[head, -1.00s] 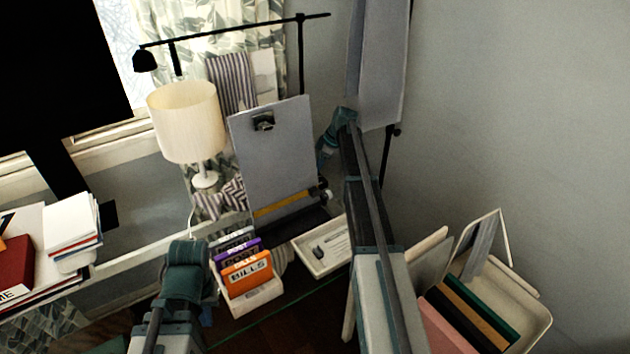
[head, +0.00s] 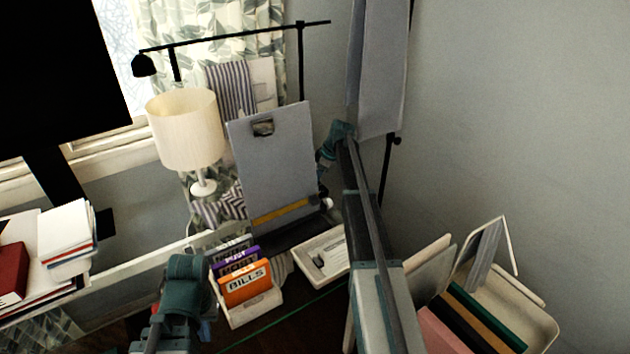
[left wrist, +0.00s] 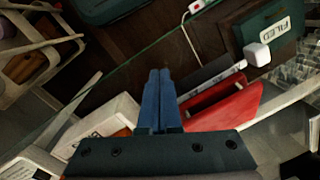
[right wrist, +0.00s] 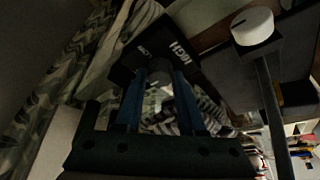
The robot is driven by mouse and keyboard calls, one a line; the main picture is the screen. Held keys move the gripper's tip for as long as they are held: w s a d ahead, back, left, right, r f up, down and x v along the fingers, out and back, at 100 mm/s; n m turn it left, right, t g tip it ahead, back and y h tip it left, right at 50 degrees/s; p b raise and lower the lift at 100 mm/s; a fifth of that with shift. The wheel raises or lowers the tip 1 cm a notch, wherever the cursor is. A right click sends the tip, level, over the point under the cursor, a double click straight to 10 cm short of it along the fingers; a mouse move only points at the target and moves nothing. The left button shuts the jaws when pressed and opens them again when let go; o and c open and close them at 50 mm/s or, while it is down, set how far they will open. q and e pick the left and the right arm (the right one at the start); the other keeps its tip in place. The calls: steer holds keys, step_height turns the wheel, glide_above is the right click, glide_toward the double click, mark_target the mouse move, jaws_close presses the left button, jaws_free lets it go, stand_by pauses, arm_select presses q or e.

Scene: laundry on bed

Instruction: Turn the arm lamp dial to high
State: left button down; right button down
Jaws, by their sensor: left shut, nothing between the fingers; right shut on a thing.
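The black arm lamp stands at the back of the head view, its shade (head: 144,65) at the left end of a long bar. In the right wrist view, a black box (right wrist: 180,45) has white lettering that seems to include "HIGH", partly cut off. My right gripper (right wrist: 160,76) is shut on a dark round piece in front of that box, which looks like the dial. Its setting is not readable. In the head view, the clipboard hides the right fingertips. My left gripper (left wrist: 157,75) is shut and empty, low at the left of the head view.
A grey clipboard (head: 270,160) stands beside the right wrist. A cream table lamp (head: 187,130) is left of it. A letter holder (head: 255,308) with "BILLS" cards and a white tray (head: 322,250) are in front. A bin of files (head: 535,315) stands at right.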

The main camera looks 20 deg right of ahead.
steer(key=m, duration=0.2)
steer(key=m+h, duration=0.1)
steer(key=shift+s+a+m+t, duration=0.15)
steer(key=shift+m+t, duration=0.25)
steer(key=m+h, duration=0.1)
steer(key=m, duration=0.1)
steer(key=m+t+h, duration=0.1)
steer(key=m, duration=0.2)
steer(key=shift+m, duration=0.3)
stand_by(0.5)
steer(key=c, duration=0.5)
jaws_free()
